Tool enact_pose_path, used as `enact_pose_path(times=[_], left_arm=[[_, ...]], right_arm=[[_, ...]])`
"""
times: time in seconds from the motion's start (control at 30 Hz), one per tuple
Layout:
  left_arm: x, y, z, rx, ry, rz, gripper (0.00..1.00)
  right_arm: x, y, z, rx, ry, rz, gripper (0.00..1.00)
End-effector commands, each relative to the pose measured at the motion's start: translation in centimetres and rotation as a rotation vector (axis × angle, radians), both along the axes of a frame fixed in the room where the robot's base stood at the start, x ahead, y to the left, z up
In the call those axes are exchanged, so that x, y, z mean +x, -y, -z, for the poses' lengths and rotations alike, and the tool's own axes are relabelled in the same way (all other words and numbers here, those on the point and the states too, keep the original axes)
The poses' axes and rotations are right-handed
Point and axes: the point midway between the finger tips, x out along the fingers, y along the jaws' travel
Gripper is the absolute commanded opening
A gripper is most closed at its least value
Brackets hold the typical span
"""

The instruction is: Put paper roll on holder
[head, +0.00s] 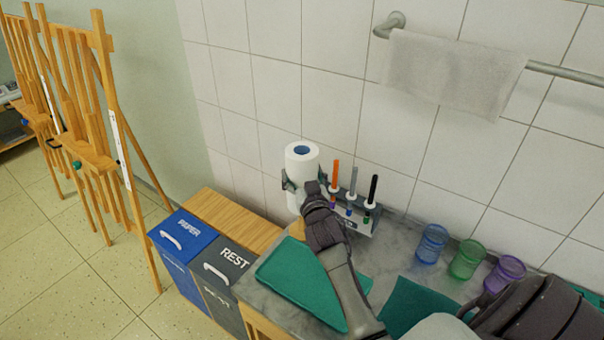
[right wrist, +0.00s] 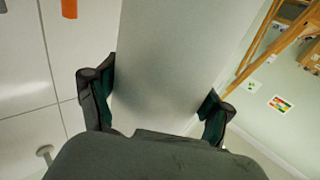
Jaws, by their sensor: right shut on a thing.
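The paper roll (head: 301,156) is white with a blue core opening and stands upright in the head view, near the tiled wall. My right gripper (head: 311,186) is shut on its sides. In the right wrist view, the roll (right wrist: 165,50) fills the space between the two fingers of my right gripper (right wrist: 160,92). I cannot make out a paper roll holder in the head view; the roll and my gripper hide what is behind and below them. I cannot tell whether the roll's bottom touches anything. My left gripper is not in view.
A rack of markers (head: 352,214) stands just right of the roll. Blue (head: 432,243), green (head: 467,259) and purple (head: 504,273) cups line the counter's back. A towel (head: 452,73) hangs above. Paper (head: 183,243) and rest (head: 222,272) bins stand left of the counter.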

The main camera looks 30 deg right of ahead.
Motion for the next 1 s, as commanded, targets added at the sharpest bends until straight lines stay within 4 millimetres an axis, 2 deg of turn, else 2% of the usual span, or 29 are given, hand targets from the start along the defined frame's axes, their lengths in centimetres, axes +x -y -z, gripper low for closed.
enact_pose_path(times=[1.0], left_arm=[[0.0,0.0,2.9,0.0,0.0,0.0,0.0]], right_arm=[[0.0,0.0,3.7,0.001,0.001,-0.001,0.41]])
